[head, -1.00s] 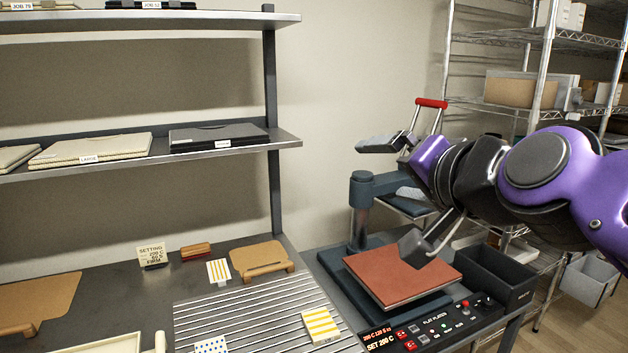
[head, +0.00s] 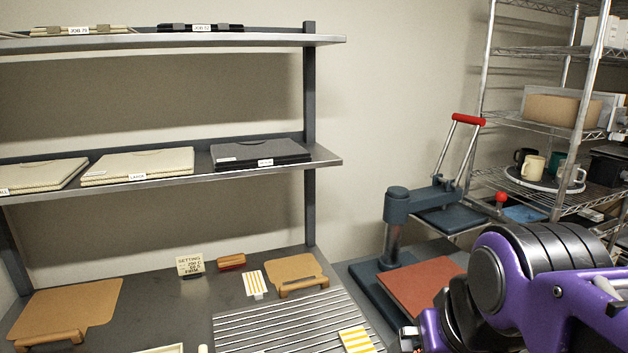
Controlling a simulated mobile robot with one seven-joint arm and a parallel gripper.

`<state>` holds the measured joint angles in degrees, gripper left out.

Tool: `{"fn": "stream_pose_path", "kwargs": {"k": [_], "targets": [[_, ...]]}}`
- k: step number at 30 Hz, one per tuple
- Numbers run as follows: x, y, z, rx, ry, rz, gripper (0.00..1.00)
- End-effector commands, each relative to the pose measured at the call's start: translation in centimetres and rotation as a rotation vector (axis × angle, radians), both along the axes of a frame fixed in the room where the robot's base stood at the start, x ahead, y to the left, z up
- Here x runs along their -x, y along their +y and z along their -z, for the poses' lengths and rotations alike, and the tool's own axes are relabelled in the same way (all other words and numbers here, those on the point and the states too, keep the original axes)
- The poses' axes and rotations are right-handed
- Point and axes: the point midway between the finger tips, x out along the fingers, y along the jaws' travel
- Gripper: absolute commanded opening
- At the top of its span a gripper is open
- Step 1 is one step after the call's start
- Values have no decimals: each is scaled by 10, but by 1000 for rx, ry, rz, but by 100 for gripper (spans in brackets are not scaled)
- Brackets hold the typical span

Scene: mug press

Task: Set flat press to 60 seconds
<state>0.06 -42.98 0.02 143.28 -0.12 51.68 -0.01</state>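The flat press stands at the right of the bench in the head view. Its dark post and swung-aside upper plate (head: 452,218) show, with a red-handled lever (head: 467,120) raised above. Its reddish-brown lower pad (head: 418,287) is bare where I can see it. The press's control panel is hidden behind my arm or below the frame, so no time reading shows. A setting card (head: 190,264) stands at the back of the bench; its print is too small to read surely. My purple arm crosses the lower right; its gripper is not clearly visible, and only a small end part shows at the bottom edge.
A ribbed metal rack (head: 285,325) lies left of the press, with a yellow-striped piece (head: 356,340) on it. Tan boards (head: 296,272) lie on the bench. A shelf with folders (head: 262,154) hangs above. Wire shelving with mugs (head: 534,168) stands at right.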

Motion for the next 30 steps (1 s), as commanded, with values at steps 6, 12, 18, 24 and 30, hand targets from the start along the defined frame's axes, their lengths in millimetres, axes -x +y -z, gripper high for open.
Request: {"fn": "stream_pose_path", "kwargs": {"k": [6, 12, 18, 24, 30], "targets": [[0, 0, 0, -1, -1, 0, 60], [0, 0, 0, -2, -2, 0, 24], [-1, 1, -1, -2, -2, 0, 0], [-1, 1, -1, -2, -2, 0, 0], [-1, 1, -1, -2, -2, 0, 0]]}}
